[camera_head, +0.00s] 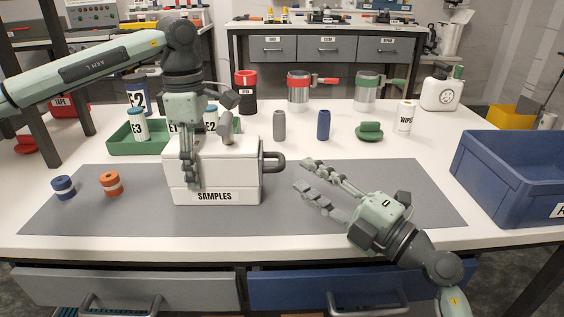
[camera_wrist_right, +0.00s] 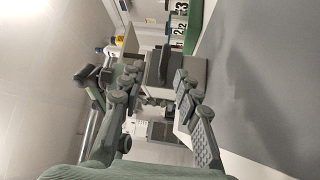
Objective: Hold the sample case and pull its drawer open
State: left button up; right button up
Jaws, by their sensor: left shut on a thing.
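The white sample case (camera_head: 225,178), labelled SAMPLES, sits on the grey mat. Its dark drawer handle (camera_head: 273,161) sticks out from its right side. My left gripper (camera_head: 195,160) comes down from above and is shut on the case, one finger in front of its front face; the far finger is partly hidden behind the top. My right gripper (camera_head: 302,174) is open and empty, to the right of the handle. Its fingers point left toward the handle with a small gap. In the right wrist view the case (camera_wrist_right: 197,73) shows beyond the open fingers (camera_wrist_right: 160,80).
A blue bin (camera_head: 510,180) stands at the right. Blue (camera_head: 63,187) and orange (camera_head: 111,184) pieces lie left of the case. A green tray (camera_head: 125,145) with bottles is behind it. A grey (camera_head: 279,125) and a blue cylinder (camera_head: 323,125) stand behind. The mat right of the handle is clear beyond my right gripper.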

aim_at(284, 160)
jog(key=x, duration=0.7)
jog(key=shift+w+a+f, duration=0.15)
jog(key=shift+a+f, duration=0.1)
jog(key=shift+f, duration=0.05)
jog(key=c, duration=0.7)
grip_shut()
jog(key=shift+d, duration=0.2)
